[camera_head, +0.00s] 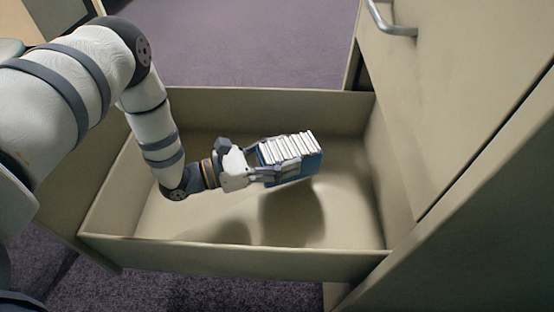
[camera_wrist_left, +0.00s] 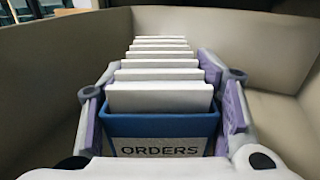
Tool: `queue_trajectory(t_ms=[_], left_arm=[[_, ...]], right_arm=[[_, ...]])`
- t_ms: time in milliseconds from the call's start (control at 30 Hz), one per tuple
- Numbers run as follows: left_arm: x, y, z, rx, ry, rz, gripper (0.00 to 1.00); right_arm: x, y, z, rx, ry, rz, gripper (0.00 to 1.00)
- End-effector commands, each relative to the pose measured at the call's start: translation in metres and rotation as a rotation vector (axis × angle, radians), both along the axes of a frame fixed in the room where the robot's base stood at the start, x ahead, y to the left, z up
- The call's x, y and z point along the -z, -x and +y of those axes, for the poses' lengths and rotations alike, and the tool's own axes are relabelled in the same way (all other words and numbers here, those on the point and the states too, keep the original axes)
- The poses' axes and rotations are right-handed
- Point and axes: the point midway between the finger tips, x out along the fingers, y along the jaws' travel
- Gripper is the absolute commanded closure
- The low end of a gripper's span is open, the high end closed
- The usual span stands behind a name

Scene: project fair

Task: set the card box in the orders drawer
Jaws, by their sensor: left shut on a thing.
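The card box (camera_head: 312,165) is blue and holds a row of several white cards standing above its rim. In the left wrist view the card box (camera_wrist_left: 160,126) shows a label reading ORDERS on its near face. My left gripper (camera_head: 273,163) is shut on it, with a finger on each side, and holds the box upright, slightly turned. The box is over the open drawer (camera_head: 230,262), within its walls; a shadow lies on the drawer floor below it, apart from the box. The drawer is otherwise empty. My right gripper is not in view.
The beige cabinet (camera_head: 480,85) stands at the right, with a metal handle (camera_head: 392,22) on its face above the drawer. Drawer walls surround the gripper on all sides. Purple-grey carpet (camera_head: 240,45) shows behind and in front of the drawer.

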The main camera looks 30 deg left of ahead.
Motion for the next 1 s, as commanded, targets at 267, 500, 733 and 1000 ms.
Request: queue_trajectory(t_ms=[267,500,733,1000], left_arm=[[0.046,0.000,0.000,0.001,0.000,0.000,0.83],[0.043,0.000,0.000,-0.001,0.001,-0.003,0.83],[0.046,0.000,0.001,-0.001,0.000,-0.001,0.24],[0.043,0.000,0.000,0.000,0.000,-0.002,0.24]], right_arm=[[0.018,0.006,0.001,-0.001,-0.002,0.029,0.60],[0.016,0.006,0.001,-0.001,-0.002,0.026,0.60],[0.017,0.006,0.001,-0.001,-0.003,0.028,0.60],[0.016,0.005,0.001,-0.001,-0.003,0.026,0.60]])
